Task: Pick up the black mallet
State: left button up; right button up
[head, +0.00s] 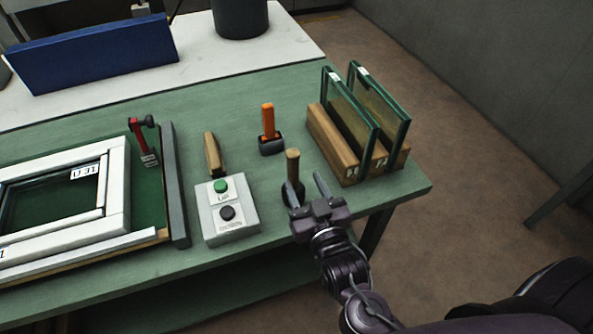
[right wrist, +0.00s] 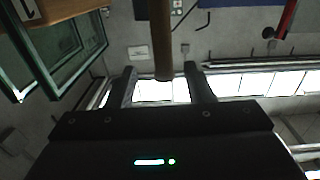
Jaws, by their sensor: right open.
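A mallet with an upright wooden handle (head: 292,164) and a dark head stands on the green table, left of the glass rack. Its head (head: 290,196) is partly hidden by my right gripper. My right gripper (head: 305,188) is open, with its fingers close to the mallet, at its near side. In the right wrist view, the handle (right wrist: 162,42) hangs into the picture between and beyond the two open fingertips (right wrist: 161,72). I cannot tell if either finger touches it. My left gripper is in neither view.
A wooden rack (head: 330,140) with upright glass panes (head: 352,108) stands close on the right. An orange-handled black tool (head: 268,130), a brown-handled tool (head: 212,154) and a button box (head: 228,208) are near. A white frame (head: 118,190) lies at left.

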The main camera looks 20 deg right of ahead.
aim_at(295, 166)
jog(key=shift+w+a+r+p, duration=0.15)
jog(key=shift+w+r+p, duration=0.1)
jog(key=shift+w, duration=0.3)
jog(key=shift+w+a+r+p, duration=0.1)
jog(key=shift+w+p, duration=0.1)
jog(key=shift+w, duration=0.3)
jog(key=w+p, duration=0.1)
jog(key=w, duration=0.3)
jog(key=shift+p, duration=0.35)
jog(key=shift+w+f, duration=0.15)
jog(key=shift+w, duration=0.15)
jog(key=shift+w+f, duration=0.1)
jog(key=c, duration=0.9)
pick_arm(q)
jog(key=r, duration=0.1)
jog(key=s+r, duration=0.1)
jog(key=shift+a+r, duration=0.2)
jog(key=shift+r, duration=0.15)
pick_arm(e)
grip_shut()
jog(key=shift+r, duration=0.2)
